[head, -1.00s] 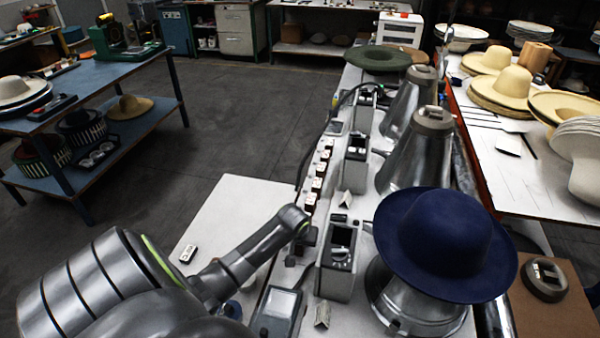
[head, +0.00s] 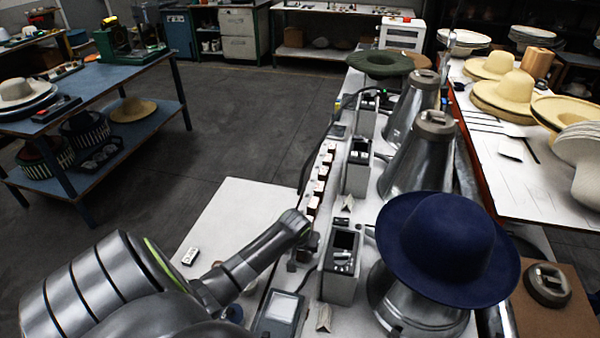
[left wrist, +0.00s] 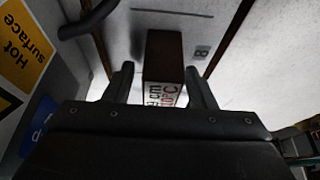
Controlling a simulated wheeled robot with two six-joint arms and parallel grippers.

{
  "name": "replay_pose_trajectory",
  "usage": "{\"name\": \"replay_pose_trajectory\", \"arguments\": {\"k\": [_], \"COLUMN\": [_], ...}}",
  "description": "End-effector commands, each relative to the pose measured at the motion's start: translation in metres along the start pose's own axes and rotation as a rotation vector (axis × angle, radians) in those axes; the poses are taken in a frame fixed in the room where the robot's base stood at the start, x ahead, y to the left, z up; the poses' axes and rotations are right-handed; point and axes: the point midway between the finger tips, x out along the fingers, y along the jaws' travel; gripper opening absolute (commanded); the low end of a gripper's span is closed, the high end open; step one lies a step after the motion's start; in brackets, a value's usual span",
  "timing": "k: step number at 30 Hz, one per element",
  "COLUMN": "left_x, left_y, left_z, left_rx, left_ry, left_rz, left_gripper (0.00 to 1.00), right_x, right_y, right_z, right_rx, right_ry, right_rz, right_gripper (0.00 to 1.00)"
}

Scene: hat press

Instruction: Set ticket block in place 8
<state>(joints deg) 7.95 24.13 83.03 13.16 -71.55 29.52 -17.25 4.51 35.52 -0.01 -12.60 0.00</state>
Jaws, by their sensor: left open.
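In the left wrist view a ticket block (left wrist: 164,58) with a dark brown side and a white lettered face stands between the fingers of my left gripper (left wrist: 160,72). The fingers are open, one on each side, with narrow gaps visible. A small mark reading 8 (left wrist: 202,52) is on the pale surface just right of the block. In the head view my left gripper (head: 308,246) is at the near end of the row of ticket blocks (head: 319,188); the block between its fingers cannot be made out there. My right gripper is not in view.
A grey control box (head: 341,265) and a metal cone with a navy hat (head: 447,245) stand right of my left gripper. A small white object (head: 190,256) lies on the white tabletop (head: 225,215). A yellow hot surface sign (left wrist: 22,50) is close at left in the wrist view.

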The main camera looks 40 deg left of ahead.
Motion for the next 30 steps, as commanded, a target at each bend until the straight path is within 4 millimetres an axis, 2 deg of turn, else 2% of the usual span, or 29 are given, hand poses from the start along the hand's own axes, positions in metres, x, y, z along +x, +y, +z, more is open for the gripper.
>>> {"name": "replay_pose_trajectory", "arguments": {"k": [5,19,24,30], "left_x": [-0.021,-0.098,-0.113,-0.117], "left_y": [-0.001,-0.001,0.0,-0.001], "left_z": [0.0,-0.001,0.0,0.0], "left_rx": [0.001,0.001,0.0,-0.001], "left_ry": [0.002,0.003,0.001,-0.001], "left_rz": [0.0,-0.001,0.0,-0.001], "left_gripper": [0.51,0.51,0.51,0.51], "right_x": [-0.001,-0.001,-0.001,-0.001], "right_y": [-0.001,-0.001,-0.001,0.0], "right_z": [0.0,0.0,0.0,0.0], "right_rx": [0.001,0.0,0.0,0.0], "right_ry": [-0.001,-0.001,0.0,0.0], "right_rz": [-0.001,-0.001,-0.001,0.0], "right_gripper": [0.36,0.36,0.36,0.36]}}
